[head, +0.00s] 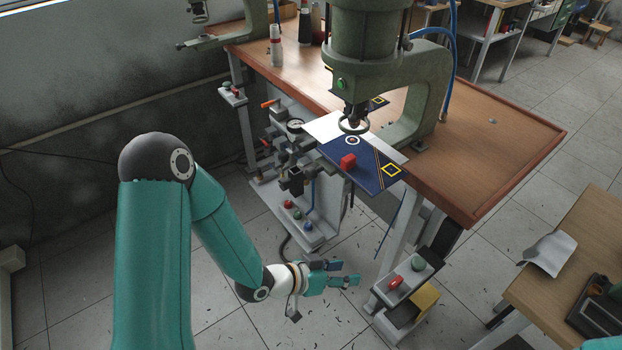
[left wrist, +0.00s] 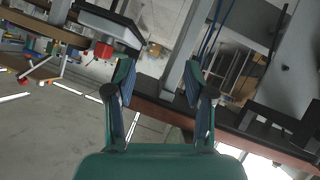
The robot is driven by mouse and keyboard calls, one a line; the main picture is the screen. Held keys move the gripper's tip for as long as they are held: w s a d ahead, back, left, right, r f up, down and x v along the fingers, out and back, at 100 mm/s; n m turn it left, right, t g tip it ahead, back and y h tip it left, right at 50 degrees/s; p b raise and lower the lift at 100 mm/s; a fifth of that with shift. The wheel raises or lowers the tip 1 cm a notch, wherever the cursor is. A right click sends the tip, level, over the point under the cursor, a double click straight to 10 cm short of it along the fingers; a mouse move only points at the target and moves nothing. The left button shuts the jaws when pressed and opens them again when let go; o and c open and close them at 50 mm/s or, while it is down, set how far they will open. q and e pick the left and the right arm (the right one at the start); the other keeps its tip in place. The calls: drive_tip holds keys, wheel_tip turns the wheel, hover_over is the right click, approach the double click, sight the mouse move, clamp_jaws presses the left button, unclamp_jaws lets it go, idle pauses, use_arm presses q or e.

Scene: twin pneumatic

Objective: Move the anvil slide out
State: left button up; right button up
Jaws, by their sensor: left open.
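The anvil slide (head: 368,178) is a dark blue plate with a red block-like knob (head: 348,162) on it, under the green press (head: 385,70). It juts from the near edge of the wooden bench. My left gripper (head: 350,273) is open and empty, well below and in front of the slide, apart from it. In the left wrist view its two fingers (left wrist: 157,78) stand apart with nothing between them. A red part (left wrist: 104,50) shows at upper left there; I cannot tell whether it is the knob.
A pedestal with red and green buttons (head: 395,285) stands right of my left gripper. Valves and a gauge (head: 294,126) are mounted below the bench (head: 480,150) at left. Another wooden table (head: 570,260) is at lower right.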

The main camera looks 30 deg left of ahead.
use_arm(q)
drive_tip(key=w+a+r+m+t+h+b, duration=0.1)
drive_tip(key=w+a+r+m+t+b, duration=0.1)
drive_tip(key=a+r, duration=0.3)
drive_tip(key=m+t+y+b, duration=0.1)
drive_tip(key=m+t+b, duration=0.4)
drive_tip(key=b, duration=0.3)
approach(308, 176)
drive_tip(key=shift+y, duration=0.4)
drive_tip(key=p+x, duration=0.1)
drive_tip(key=x, duration=0.9)
drive_tip(key=shift+w+d+r, duration=0.1)
drive_tip(key=shift+w+d, duration=0.15)
drive_tip(key=shift+d, duration=0.1)
use_arm(e)
wheel_tip(308, 176, down, 11)
drive_tip(key=shift+r, duration=0.2)
use_arm(q)
clamp_jaws()
